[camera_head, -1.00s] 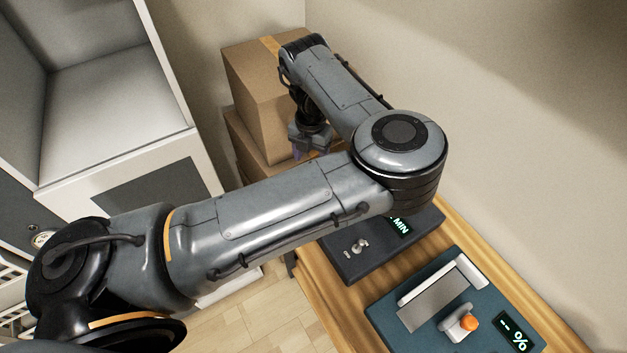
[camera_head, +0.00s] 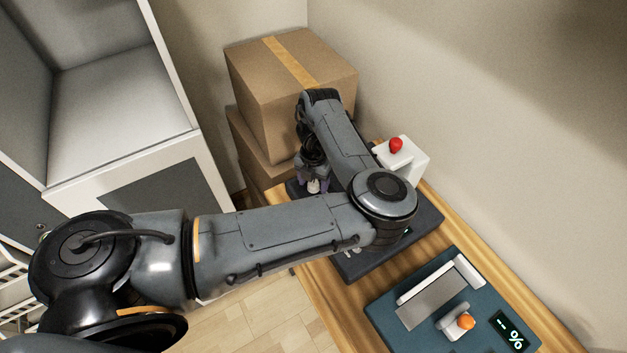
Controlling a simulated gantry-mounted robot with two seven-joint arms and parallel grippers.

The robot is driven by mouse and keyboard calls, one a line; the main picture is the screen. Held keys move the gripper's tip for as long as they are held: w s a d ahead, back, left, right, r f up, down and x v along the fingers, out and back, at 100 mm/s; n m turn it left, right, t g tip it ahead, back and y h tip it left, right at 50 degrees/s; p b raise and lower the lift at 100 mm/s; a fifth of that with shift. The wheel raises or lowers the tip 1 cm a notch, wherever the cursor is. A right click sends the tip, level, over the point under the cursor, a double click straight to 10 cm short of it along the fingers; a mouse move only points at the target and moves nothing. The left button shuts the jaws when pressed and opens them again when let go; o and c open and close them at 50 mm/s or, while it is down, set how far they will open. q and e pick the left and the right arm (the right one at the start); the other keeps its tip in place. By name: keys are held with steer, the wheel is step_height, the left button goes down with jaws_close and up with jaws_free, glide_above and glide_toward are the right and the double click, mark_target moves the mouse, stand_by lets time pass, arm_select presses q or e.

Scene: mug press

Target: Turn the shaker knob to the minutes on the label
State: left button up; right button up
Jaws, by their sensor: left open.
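The dark box with a small lit display (camera_head: 407,231) is mostly hidden under my left arm; its dark top (camera_head: 427,217) shows to the right of the elbow. Small pale metal parts (camera_head: 349,252), likely its knob, peep out just below the forearm. The label is not visible, and the display's figures cannot be read. My left gripper (camera_head: 314,186) points down beyond the forearm, open, near another dark surface (camera_head: 295,189). A small whitish thing shows between or just behind its fingers; I cannot tell which. My right gripper is out of view.
A white block with a red button (camera_head: 397,145) stands behind the elbow. A teal device (camera_head: 385,312) with an orange-topped knob and a "%" display is at the front right of the wooden table (camera_head: 318,290). Cardboard boxes (camera_head: 270,95) are stacked behind; a white cabinet (camera_head: 125,160) stands left.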

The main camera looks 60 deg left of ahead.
arm_select(q)
steer(key=c, duration=1)
steer(key=shift+c, duration=0.2)
steer(key=shift+m, duration=0.4)
steer(key=shift+m+p, duration=0.3)
steer(key=shift+m, duration=0.6)
steer(key=m+p, duration=0.1)
steer(key=m, duration=0.2)
steer(key=m+p, duration=0.1)
steer(key=m, duration=0.2)
steer(key=shift+m, duration=0.6)
